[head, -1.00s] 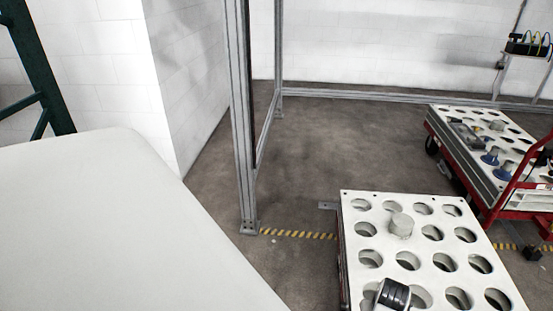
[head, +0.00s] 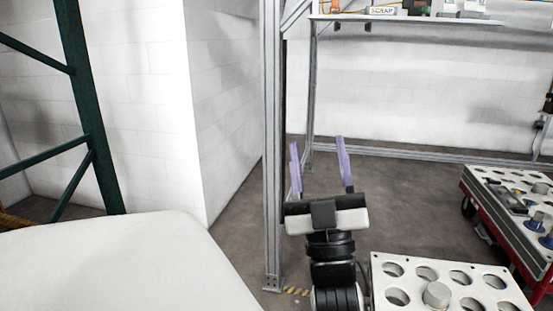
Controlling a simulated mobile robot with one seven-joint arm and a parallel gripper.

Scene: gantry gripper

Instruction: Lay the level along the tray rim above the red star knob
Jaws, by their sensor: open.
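My gripper (head: 318,148) is in the middle of the head view, its two purple fingers apart with nothing between them. It points away from me, left of and beyond the near white tray with round holes (head: 453,272). A grey cylinder (head: 436,295) sits among that tray's holes, and the tray's lower part is cut off by the frame. I cannot make out the level or a red star knob in this view.
A red cart (head: 491,216) at right carries another holed tray (head: 483,178) with parts on it. A grey metal frame post (head: 272,150) stands close left of my gripper. A green rack (head: 88,120) is at left.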

